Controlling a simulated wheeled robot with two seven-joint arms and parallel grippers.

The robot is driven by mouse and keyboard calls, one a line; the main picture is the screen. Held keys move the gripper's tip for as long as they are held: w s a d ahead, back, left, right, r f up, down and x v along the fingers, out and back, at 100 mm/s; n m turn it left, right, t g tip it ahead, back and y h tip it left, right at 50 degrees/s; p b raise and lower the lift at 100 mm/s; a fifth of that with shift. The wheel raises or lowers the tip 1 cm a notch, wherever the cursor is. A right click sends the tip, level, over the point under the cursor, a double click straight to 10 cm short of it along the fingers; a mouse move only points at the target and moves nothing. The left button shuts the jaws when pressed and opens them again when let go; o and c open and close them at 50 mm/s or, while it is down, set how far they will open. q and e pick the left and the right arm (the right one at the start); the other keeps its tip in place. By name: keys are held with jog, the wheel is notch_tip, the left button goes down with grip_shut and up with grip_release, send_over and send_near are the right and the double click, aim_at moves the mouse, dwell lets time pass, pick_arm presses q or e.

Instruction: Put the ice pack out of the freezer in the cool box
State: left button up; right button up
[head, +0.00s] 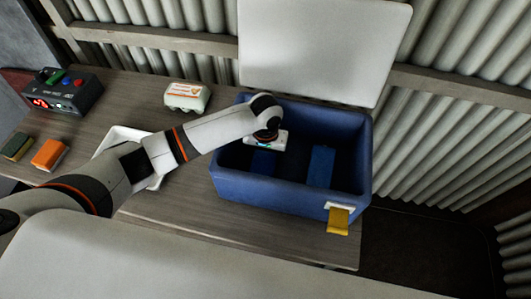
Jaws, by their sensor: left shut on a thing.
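The blue cool box (285,196) stands on the table with its white lid (322,50) raised at the back. My left arm reaches in from the left, and my left gripper (264,148) points down inside the left part of the box. It is shut on a dark blue block, which looks like the ice pack (262,163); the gripper partly hides it. I cannot tell whether the pack touches the box floor. A second blue slab (320,166) stands in the right part of the box. My right gripper is not in view. No freezer shows.
A yellow latch (338,221) hangs on the box front. Corrugated walls stand behind.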

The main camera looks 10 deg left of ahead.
aim_at(266, 154)
pick_arm(q)
jog(key=o, duration=1.4)
jog(key=shift+f, duration=0.15)
notch_tip(266, 154, up, 12)
jog(key=shift+r, duration=0.2)
